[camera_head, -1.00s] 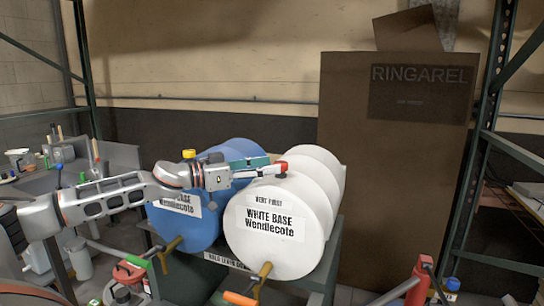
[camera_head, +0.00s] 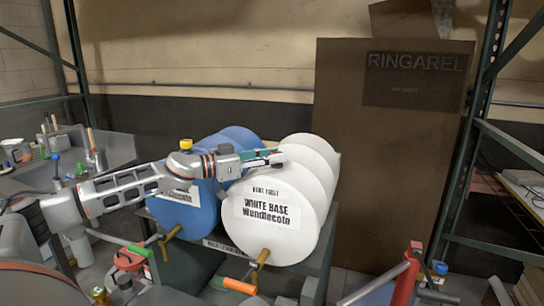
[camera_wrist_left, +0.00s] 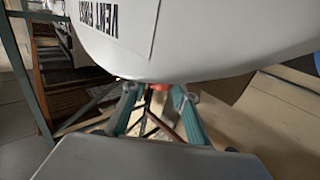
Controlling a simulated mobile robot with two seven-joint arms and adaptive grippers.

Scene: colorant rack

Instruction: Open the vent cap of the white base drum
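The white base drum (camera_head: 290,250) lies on its side, its labelled end facing me, beside the blue drum (camera_head: 200,211). The red vent cap on top is mostly covered by my left gripper in the head view. In the left wrist view, a small red part of the vent cap (camera_wrist_left: 160,87) shows below the drum's pale edge, between the teal fingertips. My left gripper (camera_head: 268,157) reaches in from the left over the drum's top. Its fingers stand apart around the cap; firm contact is not clear. My right gripper is not in view.
Both drums rest on a green stand (camera_head: 318,268), with taps at the front. A tall brown box (camera_head: 390,180) stands behind on the right, and green shelving (camera_head: 462,160) at the far right. A grey bench with a basin (camera_head: 115,150) is on the left.

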